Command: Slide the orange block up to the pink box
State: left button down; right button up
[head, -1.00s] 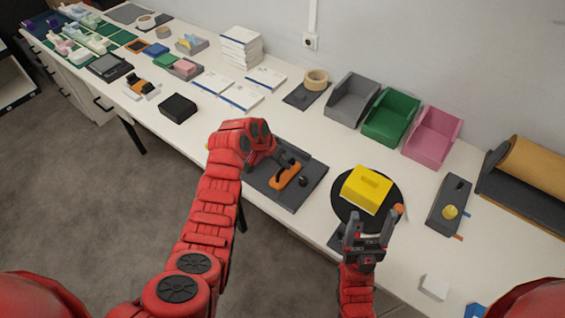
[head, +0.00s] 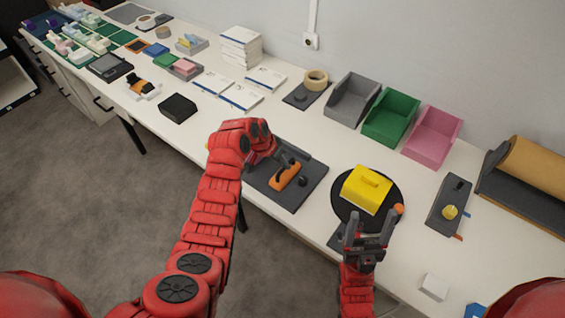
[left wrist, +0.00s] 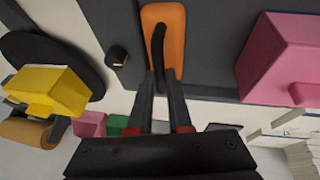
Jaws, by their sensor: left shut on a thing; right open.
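The orange block (head: 285,177) lies on a dark board (head: 312,186) near the table's front edge. It has a black handle on top. My left gripper (left wrist: 164,75) is shut on this handle; in the head view my arm covers part of it. In the head view my left arm seems to hide that box. My right gripper (head: 369,225) is open and empty, in front of the yellow block.
A yellow block (head: 366,190) sits on a black disc (head: 340,212) right of the board. A dark knob (left wrist: 117,56) stands on the board beside the orange block. Grey (head: 352,100), green (head: 391,119) and pink (head: 432,138) open bins line the wall.

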dwell(0.4)
pick_arm(q)
jog(key=w+a+b, duration=0.1)
jog(key=a+b, duration=0.1)
jog(key=b, duration=0.1)
jog(key=w+a+b, duration=0.2)
jog(key=b, duration=0.1)
jog(key=w+a+b, duration=0.1)
jog(key=a+b, duration=0.1)
jog(key=shift+w+a+f+b, duration=0.15)
jog(key=shift+w+f+b, duration=0.05)
jog(key=shift+w+b, duration=0.2)
jog(key=shift+w+a+r+b, duration=0.15)
jog(key=shift+w+a+b, duration=0.05)
jog(key=shift+a+b, duration=0.2)
jog(key=shift+r, duration=0.1)
jog(key=c, duration=0.8)
grip_release()
jog(key=shift+c, duration=0.2)
